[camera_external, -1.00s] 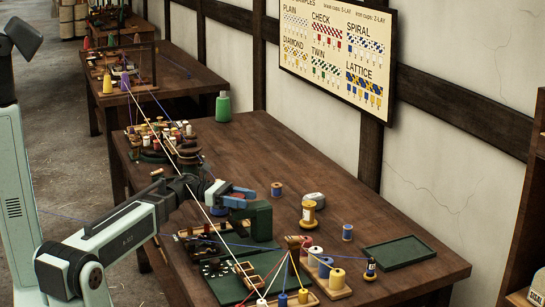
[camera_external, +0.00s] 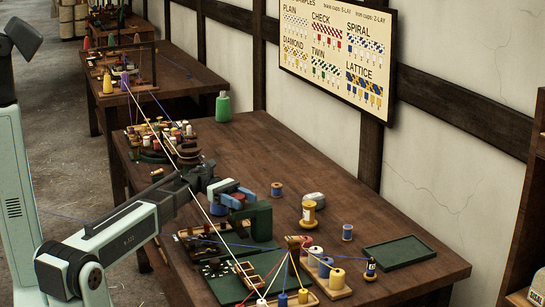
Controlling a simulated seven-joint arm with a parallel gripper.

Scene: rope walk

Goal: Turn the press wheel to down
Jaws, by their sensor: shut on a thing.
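A dark green press (camera_external: 260,220) stands upright on the bench, right of the arm. My gripper (camera_external: 233,196) is at the press's upper left side, with blue parts around its end. It is shut on the press wheel there. The wheel is mostly hidden by the gripper, so its turned position cannot be read.
Taut cords cross over the arm to spools (camera_external: 303,297) at the front. A green bottle (camera_external: 223,107) stands behind. The bench's middle back is clear.

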